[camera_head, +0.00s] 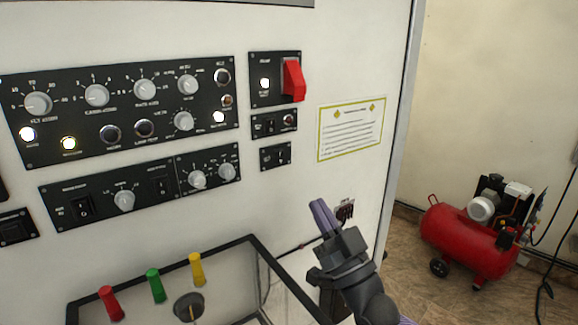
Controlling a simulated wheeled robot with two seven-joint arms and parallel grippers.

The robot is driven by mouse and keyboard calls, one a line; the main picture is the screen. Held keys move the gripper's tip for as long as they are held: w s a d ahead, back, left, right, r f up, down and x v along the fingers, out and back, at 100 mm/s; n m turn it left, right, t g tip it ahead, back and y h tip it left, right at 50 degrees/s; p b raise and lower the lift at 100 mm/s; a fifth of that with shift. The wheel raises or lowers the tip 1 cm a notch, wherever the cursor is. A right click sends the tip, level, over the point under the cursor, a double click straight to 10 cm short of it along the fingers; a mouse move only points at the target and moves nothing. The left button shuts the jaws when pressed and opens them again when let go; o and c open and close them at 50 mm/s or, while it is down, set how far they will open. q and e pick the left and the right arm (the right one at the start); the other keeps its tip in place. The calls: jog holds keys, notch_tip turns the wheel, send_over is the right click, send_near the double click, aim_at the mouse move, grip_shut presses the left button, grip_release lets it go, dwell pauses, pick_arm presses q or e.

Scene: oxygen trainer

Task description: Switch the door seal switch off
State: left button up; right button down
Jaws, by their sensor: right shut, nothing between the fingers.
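The control panels carry several switches, and their labels are too small to read, so I cannot tell which one is the door seal switch. A small black plate with a toggle and a reddish lamp (273,123) sits below the red-lever plate. Another small black plate with a single toggle (275,155) sits under it. Black rocker switches (83,208) show on the lower left panel. My right gripper (318,207) is shut and empty, pointing up, below and to the right of the small toggle plates. My left gripper is not in view.
A large red lever (293,80) sticks out from the upper plate. A notice (351,130) is on the wall to its right. A dark-framed clear box (262,245) with red, green and yellow knobs projects below. A red compressor (470,235) stands on the floor.

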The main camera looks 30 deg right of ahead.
aim_at(280, 155)
jog(key=w+r, duration=0.1)
jog(key=w, duration=0.1)
jog(key=w+r+p, duration=0.1)
jog(key=w, duration=0.2)
jog(key=w+a+r, duration=0.1)
jog(key=w, duration=0.2)
jog(key=shift+w+a+r+p, duration=0.1)
jog(key=shift+w+r+p, duration=0.1)
jog(key=shift+r+p, duration=0.15)
jog(key=shift+w, duration=0.35)
